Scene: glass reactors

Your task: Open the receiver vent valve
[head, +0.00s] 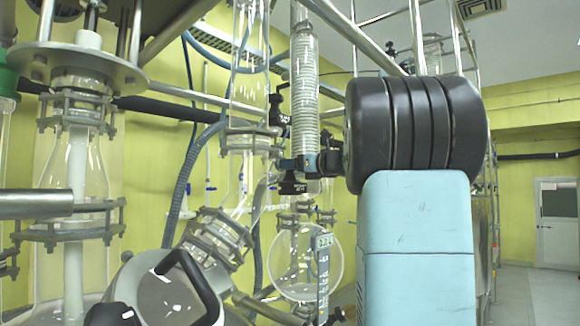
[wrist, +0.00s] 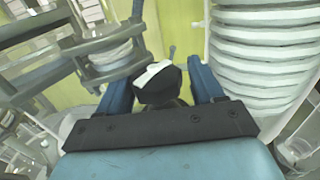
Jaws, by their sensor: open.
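A black valve knob with a white top (wrist: 158,82) sits between the two blue fingers of my gripper (wrist: 163,78) in the wrist view. The fingers stand apart on either side of it, and I cannot tell whether either touches it. In the head view my gripper (head: 304,163) is side-on beside the ribbed glass column. A black valve part with a small label (head: 292,188) shows just below the fingers. Another black labelled fitting (head: 279,116) is higher up. The labels are too small to read surely, and the gripper partly hides the valve.
The ribbed glass column (head: 304,90) stands close to the gripper and also fills the right of the wrist view (wrist: 262,50). A clamped glass joint (wrist: 103,55) is close on the left. A round glass flask (head: 297,262) hangs below. Metal frame bars cross above.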

